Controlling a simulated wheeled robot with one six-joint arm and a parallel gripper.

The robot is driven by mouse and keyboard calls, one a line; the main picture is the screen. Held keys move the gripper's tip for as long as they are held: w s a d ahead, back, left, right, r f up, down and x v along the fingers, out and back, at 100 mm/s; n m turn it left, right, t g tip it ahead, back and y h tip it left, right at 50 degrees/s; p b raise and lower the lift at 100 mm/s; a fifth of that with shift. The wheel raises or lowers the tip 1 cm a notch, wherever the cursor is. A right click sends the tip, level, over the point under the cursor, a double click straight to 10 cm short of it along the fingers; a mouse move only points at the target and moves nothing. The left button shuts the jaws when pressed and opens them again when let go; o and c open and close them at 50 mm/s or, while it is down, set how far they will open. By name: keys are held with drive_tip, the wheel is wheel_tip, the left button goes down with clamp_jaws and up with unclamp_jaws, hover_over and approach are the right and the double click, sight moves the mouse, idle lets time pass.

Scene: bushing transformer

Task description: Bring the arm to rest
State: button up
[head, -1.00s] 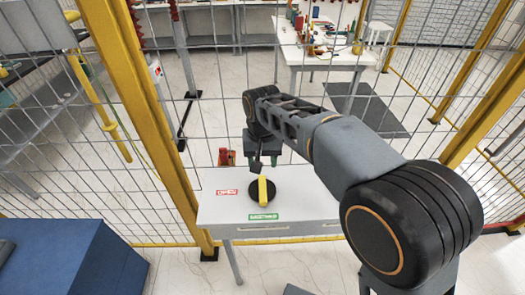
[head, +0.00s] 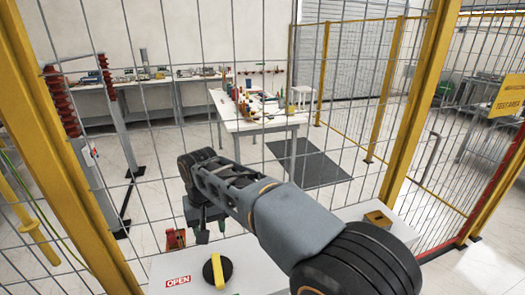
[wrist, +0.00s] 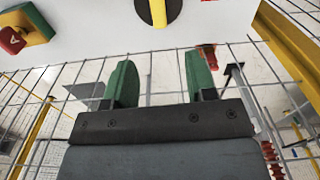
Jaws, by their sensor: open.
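My gripper (head: 210,222) hangs at the end of my bent arm, above the back edge of the white table. In the wrist view its two green fingers (wrist: 154,84) stand wide apart with nothing between them. A black round knob with a yellow handle (head: 217,271) sits on the white table (head: 185,268), in front of my gripper and apart from it. The knob also shows at the top of the wrist view (wrist: 158,10).
A red OPEN label (head: 178,281) is left of the knob. A red block (head: 175,238) stands at the table's back edge, close to my gripper. A yellow-framed mesh fence (head: 322,75) stands behind. A yellow box (head: 377,219) is at the right.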

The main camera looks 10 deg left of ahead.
drive_tip(key=s+d+f+m+t, duration=0.1)
drive_tip(key=s+d+m, duration=0.1)
drive_tip(key=d, duration=1)
drive_tip(key=s+d+f+m+t, duration=0.1)
drive_tip(key=s+d+m, duration=0.1)
drive_tip(key=d, duration=1)
drive_tip(key=s+d+f+m+t, duration=0.1)
drive_tip(key=s+d, duration=0.3)
drive_tip(key=d, duration=0.8)
drive_tip(key=shift+m+t, duration=0.4)
drive_tip(key=shift+t, duration=0.1)
